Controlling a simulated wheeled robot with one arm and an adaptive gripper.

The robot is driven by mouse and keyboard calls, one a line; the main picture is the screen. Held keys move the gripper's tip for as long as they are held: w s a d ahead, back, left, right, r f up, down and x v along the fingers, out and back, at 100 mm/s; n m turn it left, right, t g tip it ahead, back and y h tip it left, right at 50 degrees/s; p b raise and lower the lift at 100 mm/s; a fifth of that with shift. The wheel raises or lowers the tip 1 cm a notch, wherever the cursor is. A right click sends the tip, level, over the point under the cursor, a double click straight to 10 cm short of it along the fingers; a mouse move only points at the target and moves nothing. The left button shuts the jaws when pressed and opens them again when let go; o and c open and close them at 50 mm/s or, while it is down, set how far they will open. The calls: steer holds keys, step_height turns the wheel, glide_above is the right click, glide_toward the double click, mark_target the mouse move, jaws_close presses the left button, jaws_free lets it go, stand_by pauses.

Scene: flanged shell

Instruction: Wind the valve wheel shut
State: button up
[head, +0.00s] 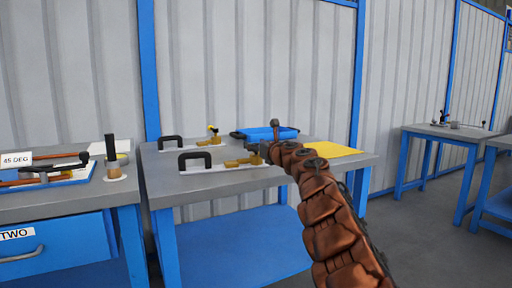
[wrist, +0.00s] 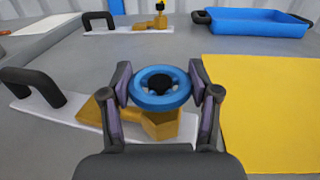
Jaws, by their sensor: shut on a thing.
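The valve wheel (wrist: 143,97) is a blue ring with a dark hub, on top of a brass-yellow valve body (wrist: 165,127) in the wrist view. My gripper (wrist: 161,90) is shut on the wheel, one finger at its left rim and one at its right. In the head view the brass body (head: 238,163) shows just left of my gripper (head: 262,152), and I cannot make out the wheel there. The body sits on a white plate (wrist: 70,116) with a black arched handle (wrist: 32,84) at its left end.
Behind is a second white plate (wrist: 105,31) with a handle and a brass fitting (wrist: 150,25). A blue tray (wrist: 256,24) stands at the back right. A yellow sheet (wrist: 262,110) lies to the right on the grey table (head: 170,190). Another bench (head: 60,200) stands at left.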

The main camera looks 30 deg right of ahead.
steer(key=o, duration=1.2)
steer(key=shift+s, duration=0.15)
steer(key=shift+s+a+r, duration=0.1)
steer(key=shift+s+r, duration=0.1)
steer(key=shift+s, duration=0.15)
steer(key=shift+s+f, duration=0.25)
steer(key=shift+s, duration=5.25)
